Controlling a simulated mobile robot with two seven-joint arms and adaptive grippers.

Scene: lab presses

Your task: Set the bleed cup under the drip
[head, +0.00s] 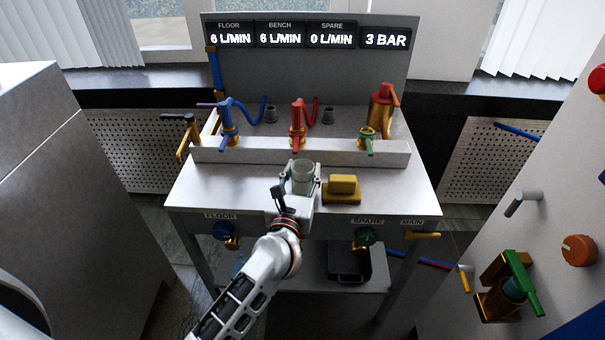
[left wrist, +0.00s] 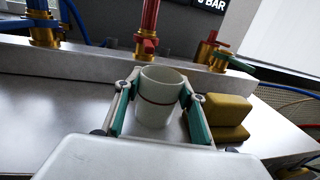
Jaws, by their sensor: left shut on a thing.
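The bleed cup (head: 302,176) is a pale, open-topped cup with a thin dark band, seen upright in the left wrist view (left wrist: 158,97). My left gripper (head: 301,182) is shut on it, one finger on each side, at the metal bench. In the left wrist view the fingers (left wrist: 158,105) have green pads. Whether the cup's base touches the bench top is hidden. A red valve (head: 297,120) stands on the ledge behind the cup. A blue valve (head: 228,122) is left of it and a green-handled valve (head: 367,138) is right. I see no drip. My right gripper is not in view.
A yellow block (head: 342,190) sits on the bench just right of the cup. The raised ledge (head: 330,154) runs behind it. The bench top (head: 215,185) is clear to the left. A panel with readouts (head: 312,37) stands at the back. A cabinet with a green-handled valve (head: 522,283) is at right.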

